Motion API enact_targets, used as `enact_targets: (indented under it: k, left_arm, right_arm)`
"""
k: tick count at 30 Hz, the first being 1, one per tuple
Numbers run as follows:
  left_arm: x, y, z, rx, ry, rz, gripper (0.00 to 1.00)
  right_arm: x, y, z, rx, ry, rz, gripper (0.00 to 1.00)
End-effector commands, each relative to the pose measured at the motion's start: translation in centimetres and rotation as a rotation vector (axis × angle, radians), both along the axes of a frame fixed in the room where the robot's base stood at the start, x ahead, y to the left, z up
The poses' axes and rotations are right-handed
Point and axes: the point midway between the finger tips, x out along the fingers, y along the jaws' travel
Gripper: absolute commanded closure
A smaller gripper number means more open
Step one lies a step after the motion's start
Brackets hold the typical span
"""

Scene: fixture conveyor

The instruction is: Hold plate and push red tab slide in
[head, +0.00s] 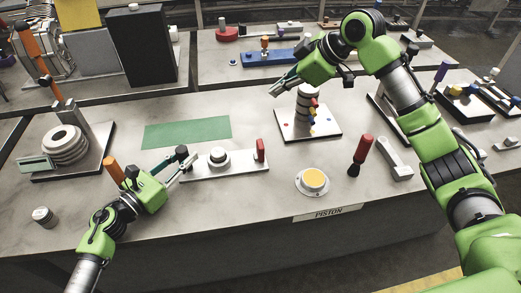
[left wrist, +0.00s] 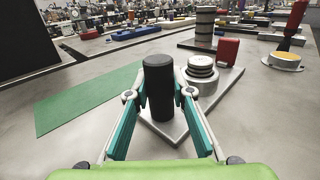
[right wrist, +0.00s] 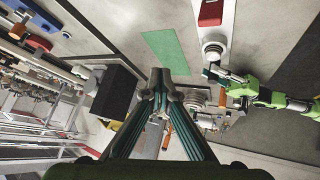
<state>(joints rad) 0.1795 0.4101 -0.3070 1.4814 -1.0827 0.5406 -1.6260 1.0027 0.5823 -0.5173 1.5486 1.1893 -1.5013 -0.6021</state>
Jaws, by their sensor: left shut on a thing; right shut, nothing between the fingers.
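A light grey plate (head: 240,168) lies on the bench, with a black post at its left end, a round metal knob (head: 218,156) in the middle and an upright red tab (head: 260,150) at its right end. My left gripper (head: 186,160) is shut on the black post (left wrist: 159,85), with one finger on each side of it. In the right wrist view the red tab (right wrist: 210,12) is at the top edge, with the left gripper below it. My right gripper (head: 275,90) is shut and empty, raised above the bench behind the plate; its fingertips (right wrist: 160,80) meet in its own view.
A green mat (head: 188,132) lies behind the plate. A base with a dark stacked column (head: 300,128) stands to the right. A yellow-topped piston button (head: 313,180) and a red-handled tool (head: 360,155) are near the front. Open bench surrounds the plate's front side.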

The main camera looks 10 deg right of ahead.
Motion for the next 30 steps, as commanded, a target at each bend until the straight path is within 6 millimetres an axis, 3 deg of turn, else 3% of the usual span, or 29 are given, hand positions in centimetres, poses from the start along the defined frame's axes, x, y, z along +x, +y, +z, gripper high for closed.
enact_targets:
  k: [1,6,10,17,30]
  left_arm:
    - [0.0,0.0,-0.1,0.0,0.001,0.001,1.0]
    - [0.0,0.0,-0.1,-0.001,0.002,0.001,1.0]
    - [0.0,0.0,-0.1,-0.001,0.002,0.0,1.0]
    - [0.0,0.0,-0.1,-0.001,0.002,-0.001,1.0]
    - [-0.1,-0.1,-0.1,0.0,0.003,-0.002,1.0]
  right_arm:
    - [-0.6,1.0,-1.3,-0.09,0.011,0.068,1.0]
    - [-2.7,1.8,-5.2,-0.342,0.056,0.244,1.0]
    - [-3.6,1.8,-6.7,-0.448,0.078,0.318,1.0]
    - [-4.0,1.6,-8.3,-0.49,0.091,0.35,1.0]
    - [-4.0,1.7,-14.2,-0.485,0.091,0.347,1.0]
